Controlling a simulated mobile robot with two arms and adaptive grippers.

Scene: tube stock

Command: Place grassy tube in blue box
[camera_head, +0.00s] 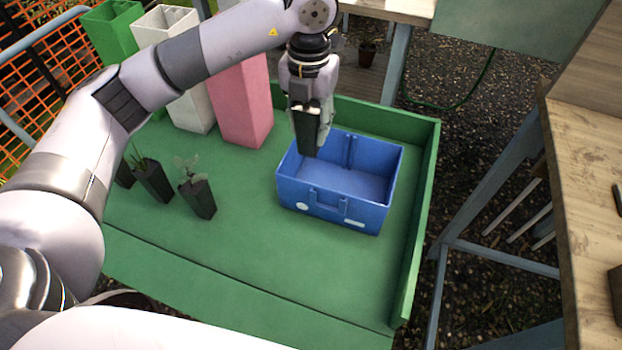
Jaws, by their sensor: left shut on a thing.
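My left gripper (311,103) points down and is shut on a dark tube (308,138). The tube hangs roughly upright at the left rear part of the blue box (338,209), its lower end near or just over the rim. No plant shows on the held tube; the gripper hides its top. The blue box is open at the top, and its visible inside looks empty. Dark tubes stand at the left: one with thin grassy shoots (154,183), one with a broad-leaved plant (199,199), and one partly hidden by my arm (125,176). My right gripper is not in view.
The green table (245,235) has raised edges at the back and right. Tall pink (243,105), white (192,112) and green (108,35) containers stand at the back left. A wooden table (595,200) is at the right.

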